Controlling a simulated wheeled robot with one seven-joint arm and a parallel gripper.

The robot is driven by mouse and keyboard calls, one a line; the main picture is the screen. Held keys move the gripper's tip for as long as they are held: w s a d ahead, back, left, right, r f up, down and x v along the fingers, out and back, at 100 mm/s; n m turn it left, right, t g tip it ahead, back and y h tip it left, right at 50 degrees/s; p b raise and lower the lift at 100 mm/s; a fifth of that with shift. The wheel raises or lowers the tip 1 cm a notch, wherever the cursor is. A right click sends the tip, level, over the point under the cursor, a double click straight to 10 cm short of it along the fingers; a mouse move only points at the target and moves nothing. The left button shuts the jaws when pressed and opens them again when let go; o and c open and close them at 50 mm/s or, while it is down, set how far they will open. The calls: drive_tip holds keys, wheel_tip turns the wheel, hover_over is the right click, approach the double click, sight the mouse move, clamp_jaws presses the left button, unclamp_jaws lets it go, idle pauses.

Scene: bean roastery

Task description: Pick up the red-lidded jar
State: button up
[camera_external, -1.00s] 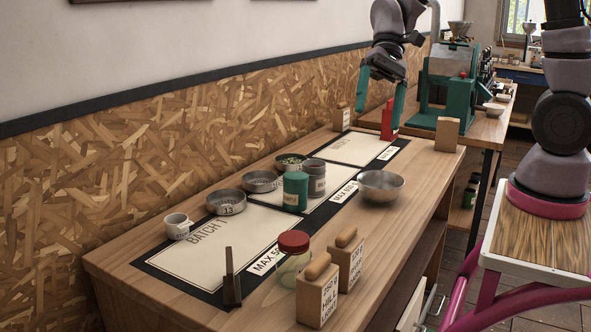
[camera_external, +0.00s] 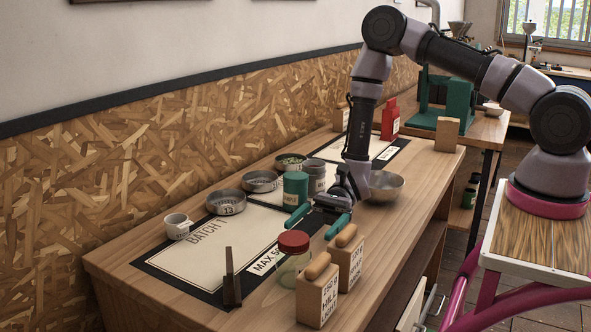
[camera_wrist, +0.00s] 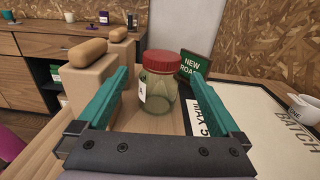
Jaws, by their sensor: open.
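The red-lidded jar (camera_external: 293,258) is clear greenish glass and stands upright at the front part of the table. It also shows in the wrist view (camera_wrist: 159,88), ahead of my gripper and roughly between the two fingers. My gripper (camera_external: 322,226) is open with its teal fingers apart, low over the table and pointed toward the jar. In the wrist view my gripper (camera_wrist: 165,95) holds nothing; whether the fingertips reach beside the jar is hard to tell.
Two cork-topped blocks (camera_external: 318,290) stand close right of the jar. A dark upright stand (camera_external: 232,278) is to its left. A green canister (camera_external: 296,188), metal tins (camera_external: 226,202), a white mug (camera_external: 177,225) and a metal bowl (camera_external: 385,186) sit farther back. A red bottle (camera_external: 390,120) stands at the far end.

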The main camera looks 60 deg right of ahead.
sight(294, 239)
drive_tip(key=shift+a+f, duration=0.25)
drive_tip(key=shift+a, duration=0.3)
drive_tip(key=a, duration=0.6)
drive_tip(key=shift+a+r, duration=0.2)
drive_tip(key=shift+a, duration=0.05)
drive_tip(key=c, duration=1.5)
